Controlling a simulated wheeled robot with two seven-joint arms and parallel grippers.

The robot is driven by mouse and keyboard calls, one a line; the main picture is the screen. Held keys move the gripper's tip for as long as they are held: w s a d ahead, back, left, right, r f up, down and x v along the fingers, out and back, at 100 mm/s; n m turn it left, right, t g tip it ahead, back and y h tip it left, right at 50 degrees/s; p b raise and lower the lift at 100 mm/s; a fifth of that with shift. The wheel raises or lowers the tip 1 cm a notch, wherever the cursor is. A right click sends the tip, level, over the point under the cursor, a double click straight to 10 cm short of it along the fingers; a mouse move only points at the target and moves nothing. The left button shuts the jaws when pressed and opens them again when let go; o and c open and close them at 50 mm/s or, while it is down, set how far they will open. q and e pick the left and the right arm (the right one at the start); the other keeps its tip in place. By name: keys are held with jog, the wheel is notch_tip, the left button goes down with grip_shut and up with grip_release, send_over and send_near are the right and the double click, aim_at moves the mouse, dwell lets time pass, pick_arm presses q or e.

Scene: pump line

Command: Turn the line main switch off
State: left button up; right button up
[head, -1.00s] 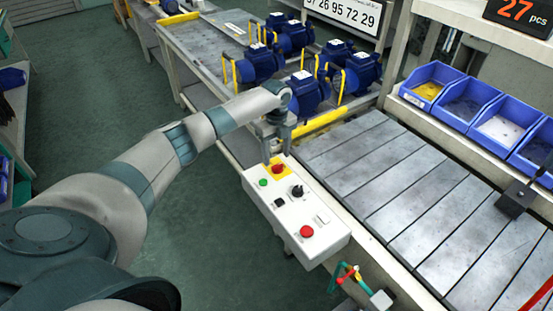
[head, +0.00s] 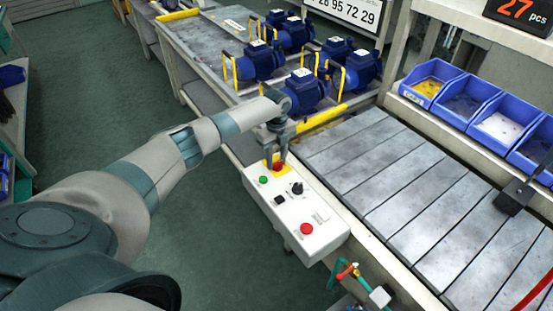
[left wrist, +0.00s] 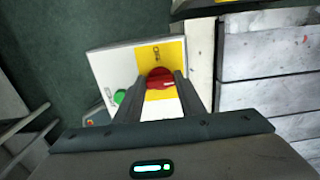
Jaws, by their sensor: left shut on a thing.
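The white control box (head: 318,236) stands at the near left edge of the line. At its far end, a yellow plate carries a red rotary knob (head: 278,167), the main switch. The knob also shows in the left wrist view (left wrist: 160,77), with a small pale mark at its right side. My left gripper (head: 280,156) points down over the plate, its two fingers on either side of the knob and shut on it. The fingers partly hide the knob and plate. My right gripper is not in view.
Beside the knob are a green button (head: 263,180), a black selector (head: 297,188) and a red button (head: 306,228). Blue pumps (head: 306,91) stand behind the gripper. Blue bins (head: 468,98) line the far right. The slatted conveyor (head: 400,190) is mostly clear.

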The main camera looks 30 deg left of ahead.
pick_arm(q)
jog(key=shift+n, duration=0.3)
jog(key=n+p, duration=0.2)
jog(key=n, duration=0.2)
jog(key=shift+r, duration=0.15)
jog(key=n+p, duration=0.2)
jog(key=n, duration=0.2)
jog(key=shift+s+n+p, duration=0.1)
jog(key=shift+n+p, duration=0.2)
jog(key=shift+n, duration=0.1)
jog(key=n+p, duration=0.2)
jog(key=n, duration=0.2)
jog(key=n+p, duration=0.2)
jog(key=n, duration=0.2)
jog(key=shift+s, duration=0.1)
jog(key=shift+n, duration=0.4)
jog(key=o, duration=1.1)
jog(key=shift+c, duration=0.2)
